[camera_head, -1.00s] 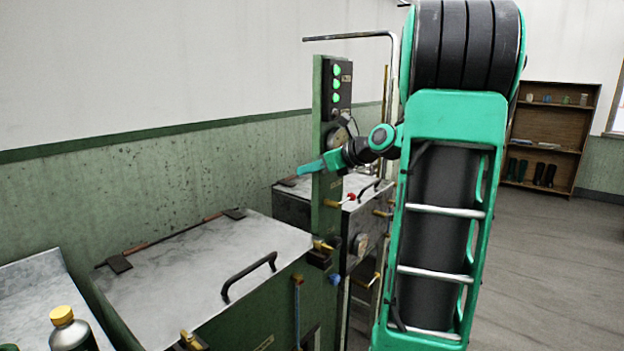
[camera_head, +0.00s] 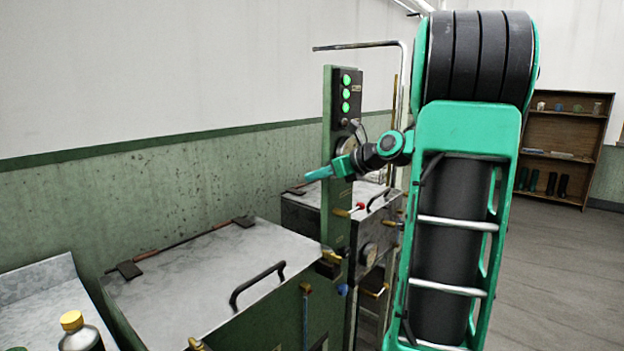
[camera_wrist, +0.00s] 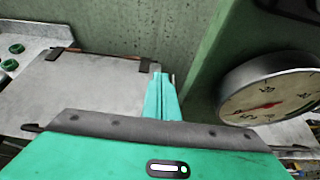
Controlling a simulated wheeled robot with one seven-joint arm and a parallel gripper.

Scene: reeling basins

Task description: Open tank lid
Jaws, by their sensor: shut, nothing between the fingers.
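The near tank lid (camera_head: 205,262) is a flat grey metal sheet, lying closed on a green tank, with a hinge bar along its back edge. Its black bar handle (camera_head: 258,282) stands near the front right edge. The lid also shows at the left of the wrist view (camera_wrist: 85,95). A second tank with a grey lid (camera_head: 312,196) stands farther back, behind the green post. My gripper (camera_head: 319,174) is shut and empty, in the air above and beyond the near lid, beside the post. Its teal fingers show in the wrist view (camera_wrist: 161,90).
The green post (camera_head: 337,150) with lit green lamps rises between the tanks, close to my gripper. A round gauge (camera_wrist: 270,98) is on it. A bottle with a yellow cap (camera_head: 78,332) stands on the left counter. A shelf (camera_head: 562,150) stands far right, with open floor before it.

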